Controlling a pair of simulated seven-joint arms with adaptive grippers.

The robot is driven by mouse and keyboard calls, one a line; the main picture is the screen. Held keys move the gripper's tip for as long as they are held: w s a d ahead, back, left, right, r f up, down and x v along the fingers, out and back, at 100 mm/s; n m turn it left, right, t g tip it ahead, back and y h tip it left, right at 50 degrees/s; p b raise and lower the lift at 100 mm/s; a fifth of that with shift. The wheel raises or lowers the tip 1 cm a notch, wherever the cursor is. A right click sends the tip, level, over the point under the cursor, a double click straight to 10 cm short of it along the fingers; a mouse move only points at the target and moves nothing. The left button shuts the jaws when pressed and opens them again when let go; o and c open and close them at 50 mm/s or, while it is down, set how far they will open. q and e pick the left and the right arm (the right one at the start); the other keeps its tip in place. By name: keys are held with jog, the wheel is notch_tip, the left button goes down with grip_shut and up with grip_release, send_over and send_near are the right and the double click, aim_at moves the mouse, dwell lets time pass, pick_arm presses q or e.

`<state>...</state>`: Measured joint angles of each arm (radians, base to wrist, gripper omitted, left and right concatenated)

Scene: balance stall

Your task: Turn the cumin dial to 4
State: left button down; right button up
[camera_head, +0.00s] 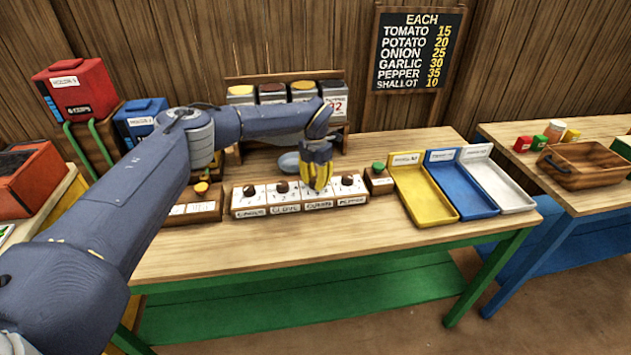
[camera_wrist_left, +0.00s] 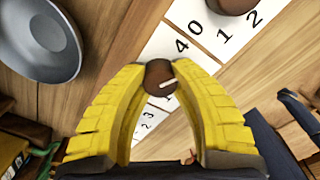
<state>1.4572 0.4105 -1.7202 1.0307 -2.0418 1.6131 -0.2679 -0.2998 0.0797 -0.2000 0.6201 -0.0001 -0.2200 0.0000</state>
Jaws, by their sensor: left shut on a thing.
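The cumin dial is the third in a row of dials on a low wooden panel (camera_head: 300,207); its white label (camera_head: 319,205) shows below my left gripper. My left gripper (camera_head: 318,180) points down over this dial, and its yellow fingers hide the knob in the head view. In the left wrist view, the fingertips (camera_wrist_left: 160,80) are closed on the round brown cumin knob (camera_wrist_left: 157,73). A short white pointer mark on the knob slants toward the upper right of that view. Digits show around it, partly covered by the fingers. My right gripper is not in view.
The pepper dial (camera_head: 347,180) is close on the right, with other dials on the left. A small box with a green button (camera_head: 379,180) stands beside the panel. A grey bowl (camera_wrist_left: 38,42) lies behind. Yellow, blue and white trays stand at right.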

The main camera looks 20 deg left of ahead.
aim_at(315, 180)
pick_arm(q)
jog(key=n, duration=0.5)
jog(key=shift+n, duration=0.4)
dwell(0.4)
jog(key=c, duration=0.9)
grip_release()
jog(key=shift+r, duration=0.1)
notch_tip(315, 180, up, 12)
